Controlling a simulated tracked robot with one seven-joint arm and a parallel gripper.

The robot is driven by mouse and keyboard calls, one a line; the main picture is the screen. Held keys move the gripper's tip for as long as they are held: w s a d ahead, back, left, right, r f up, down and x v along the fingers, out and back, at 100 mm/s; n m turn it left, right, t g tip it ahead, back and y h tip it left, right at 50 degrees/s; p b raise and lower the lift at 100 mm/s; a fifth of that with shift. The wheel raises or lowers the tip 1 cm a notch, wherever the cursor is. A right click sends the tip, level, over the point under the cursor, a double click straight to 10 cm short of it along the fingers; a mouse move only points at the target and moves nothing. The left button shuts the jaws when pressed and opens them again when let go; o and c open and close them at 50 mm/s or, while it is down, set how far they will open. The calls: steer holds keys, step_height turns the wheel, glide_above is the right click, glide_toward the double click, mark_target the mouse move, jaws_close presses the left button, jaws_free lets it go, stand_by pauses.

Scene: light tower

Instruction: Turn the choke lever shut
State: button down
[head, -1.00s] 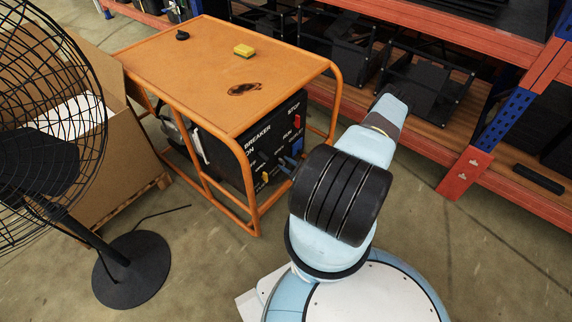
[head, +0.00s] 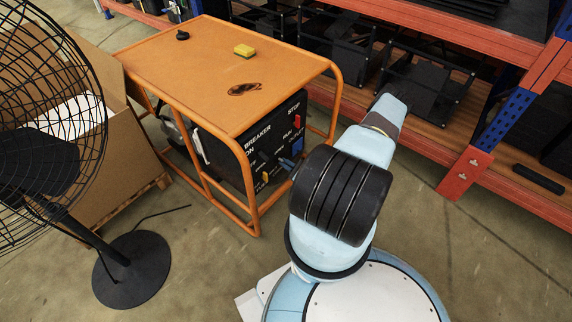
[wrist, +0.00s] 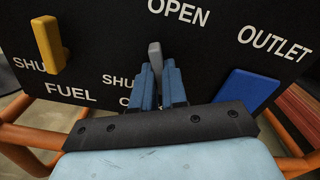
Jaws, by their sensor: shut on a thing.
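The grey choke lever (wrist: 154,54) stands out from the black generator panel in the wrist view. It points roughly upright, between the word SHUT at left and OPEN above right. My gripper (wrist: 159,78) is shut on it, one blue finger on each side. The fingers partly cover the SHUT label and the label below it. In the head view my gripper (head: 288,164) is at the front panel of the generator (head: 238,155), mostly hidden behind my arm, and the lever cannot be made out.
A yellow fuel lever (wrist: 48,44) is left of the choke lever, and a blue outlet cover (wrist: 247,89) is at right. An orange tube frame (head: 247,190) surrounds the panel. A black fan (head: 130,268) and cardboard box (head: 125,165) stand left, shelving (head: 465,172) right.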

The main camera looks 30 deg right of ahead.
steer(key=shift+a, duration=0.1)
steer(key=shift+s+a+f+n, duration=0.15)
steer(key=shift+f+n, duration=0.1)
steer(key=shift+n, duration=1.9)
steer(key=shift+s+a+f+n, duration=0.1)
steer(key=shift+a+f+n, duration=0.1)
steer(key=shift+n, duration=1.9)
steer(key=shift+s+a+f+n, duration=0.15)
steer(key=shift+f+n, duration=0.1)
steer(key=shift+n, duration=1.9)
steer(key=c, duration=1.5)
jaws_free()
steer(key=shift+w+f, duration=0.1)
steer(key=o, duration=0.3)
steer(key=shift+w+d, duration=0.1)
steer(key=shift+d, duration=0.05)
steer(key=shift+o, duration=0.2)
